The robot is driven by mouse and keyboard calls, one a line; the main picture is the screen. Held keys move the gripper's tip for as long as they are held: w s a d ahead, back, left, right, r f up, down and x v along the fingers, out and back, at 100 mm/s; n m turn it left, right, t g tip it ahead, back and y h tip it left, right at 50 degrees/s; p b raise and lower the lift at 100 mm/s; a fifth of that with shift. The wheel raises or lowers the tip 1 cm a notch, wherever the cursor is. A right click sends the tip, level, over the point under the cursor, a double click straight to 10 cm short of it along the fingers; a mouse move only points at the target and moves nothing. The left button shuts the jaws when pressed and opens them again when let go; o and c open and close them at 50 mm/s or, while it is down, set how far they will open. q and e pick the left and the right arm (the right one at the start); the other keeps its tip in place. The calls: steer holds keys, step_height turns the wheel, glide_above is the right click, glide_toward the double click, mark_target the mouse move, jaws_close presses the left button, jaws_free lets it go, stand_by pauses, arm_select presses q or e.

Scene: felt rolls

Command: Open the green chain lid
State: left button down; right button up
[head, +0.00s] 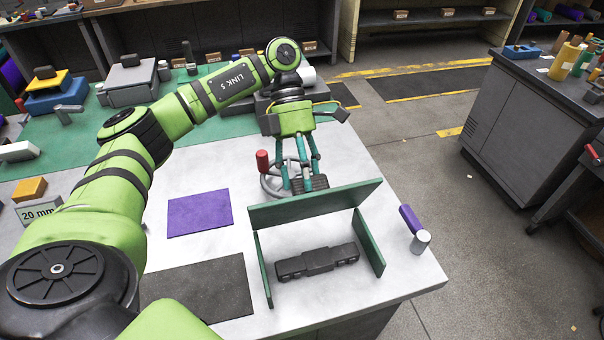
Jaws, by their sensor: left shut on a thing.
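The green chain lid (318,205) is a long dark green panel standing raised and tilted at the back of a green box, whose right side wall (370,243) and left side wall (263,268) show. A black segmented piece (317,261), seemingly the chain, lies exposed between the walls. My left gripper (304,184) reaches down from above, behind the lid's upper edge, and is shut on the lid; the exact contact is partly hidden behind the panel. My right gripper is not in view.
A handwheel with a red knob (262,161) stands close behind the lid, left of my left gripper. A purple sheet (200,213) and a dark mat (205,288) lie to the left. A purple roll (411,218) and a grey cylinder (420,241) are near the table's right edge.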

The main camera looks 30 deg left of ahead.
arm_select(q)
steer(key=shift+a+f, duration=0.25)
steer(key=shift+f, duration=0.55)
steer(key=c, duration=0.9)
jaws_free()
steer(key=shift+o, duration=0.9)
steer(key=shift+w+a, duration=0.15)
steer(key=shift+w, duration=0.1)
steer(key=w+a+r+p, duration=0.3)
steer(key=w+a, duration=0.2)
steer(key=shift+a+r+p, duration=0.2)
steer(key=shift+a+p, duration=0.15)
steer(key=shift+p, duration=0.05)
